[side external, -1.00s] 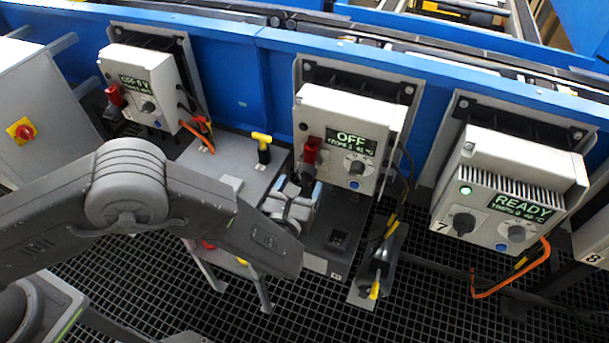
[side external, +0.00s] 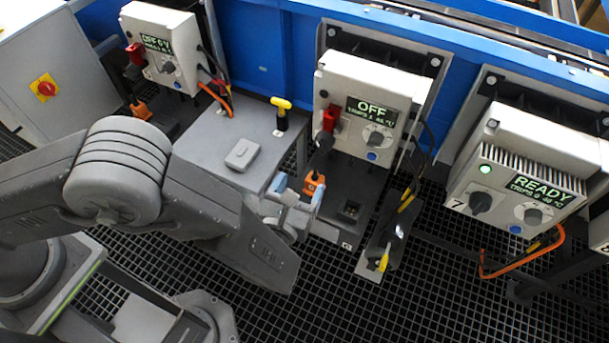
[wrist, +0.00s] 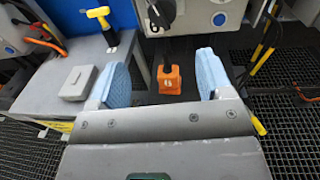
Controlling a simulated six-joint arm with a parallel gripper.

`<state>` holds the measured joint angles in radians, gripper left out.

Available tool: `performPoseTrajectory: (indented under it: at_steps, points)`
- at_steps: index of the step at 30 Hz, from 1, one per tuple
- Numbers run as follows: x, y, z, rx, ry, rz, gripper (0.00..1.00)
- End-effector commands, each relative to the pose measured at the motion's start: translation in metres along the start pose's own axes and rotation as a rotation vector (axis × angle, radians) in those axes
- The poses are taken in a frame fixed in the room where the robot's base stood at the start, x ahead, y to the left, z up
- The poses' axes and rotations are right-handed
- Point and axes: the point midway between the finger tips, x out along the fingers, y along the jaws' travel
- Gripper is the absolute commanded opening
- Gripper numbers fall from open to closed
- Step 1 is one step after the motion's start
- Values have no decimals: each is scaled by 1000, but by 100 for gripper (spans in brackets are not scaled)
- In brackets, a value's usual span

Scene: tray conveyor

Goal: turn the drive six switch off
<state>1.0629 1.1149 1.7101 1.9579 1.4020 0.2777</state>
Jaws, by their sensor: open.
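The middle drive box (side external: 350,75), left of the one marked 7, has a display (side external: 372,113) reading OFF. In the wrist view, an orange block (wrist: 169,80) on a dark stem shows between the gripper's fingers (wrist: 166,80), with gaps on both sides. The box's lower edge (wrist: 190,15) shows at the top; the red piece is outside that view.
A grey bench (side external: 225,130) with a yellow-handled tool (side external: 281,108) and small grey box (side external: 242,154) lies left of my gripper. Drive box 7 (side external: 505,180), reading READY with a green light, is to the right. A yellow-tipped holder (side external: 385,255) stands right of the gripper.

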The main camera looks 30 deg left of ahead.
Motion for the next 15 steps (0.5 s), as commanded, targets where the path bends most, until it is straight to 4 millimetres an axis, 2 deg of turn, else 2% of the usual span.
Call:
performPoseTrajectory:
  at_steps: [9,15]
  points:
    - [9,-13,38,244,260,79,73]
    - [10,-19,46,316,343,56,73]
